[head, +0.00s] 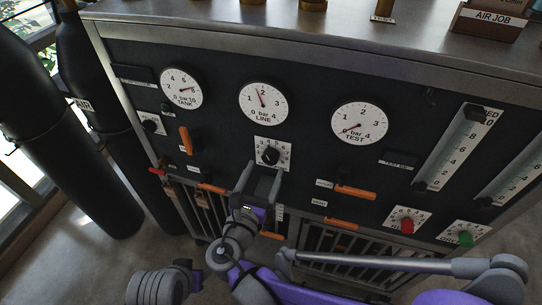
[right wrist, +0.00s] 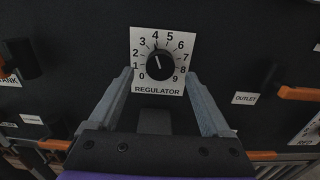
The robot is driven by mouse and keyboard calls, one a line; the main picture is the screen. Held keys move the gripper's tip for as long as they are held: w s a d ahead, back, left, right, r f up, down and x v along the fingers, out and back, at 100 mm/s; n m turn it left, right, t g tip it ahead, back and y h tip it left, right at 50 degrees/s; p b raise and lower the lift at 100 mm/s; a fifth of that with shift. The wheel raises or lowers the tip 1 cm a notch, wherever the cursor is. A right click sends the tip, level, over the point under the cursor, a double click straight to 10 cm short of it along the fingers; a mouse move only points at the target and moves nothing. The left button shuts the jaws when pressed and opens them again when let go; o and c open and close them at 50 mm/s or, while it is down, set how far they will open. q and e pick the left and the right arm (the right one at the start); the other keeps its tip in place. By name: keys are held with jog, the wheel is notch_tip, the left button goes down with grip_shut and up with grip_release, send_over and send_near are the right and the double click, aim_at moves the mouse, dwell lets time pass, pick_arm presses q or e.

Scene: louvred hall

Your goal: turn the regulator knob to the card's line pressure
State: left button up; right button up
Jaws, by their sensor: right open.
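The regulator knob (head: 270,155) is black and round on a white numbered plate, below the line gauge (head: 263,102). In the right wrist view the knob (right wrist: 160,66) has its white mark near 4 on a scale of 0 to 9. The line gauge needle stands a little left of 2 bar. My right gripper (head: 262,179) is open just below the knob. In the right wrist view its fingers flank the plate's lower part, with nothing between them. The AIR JOB card holder (head: 492,17) is cut off at the top; no pressure is readable. My left gripper is not in view.
The tank gauge (head: 182,88) and test gauge (head: 360,123) flank the line gauge. Orange levers (head: 355,192), a red knob (head: 407,226) and a green knob (head: 466,239) sit on the panel. Dark cylinders (head: 62,130) stand at left.

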aim_at(269, 160)
jog(key=shift+x, duration=2.1)
grip_shut()
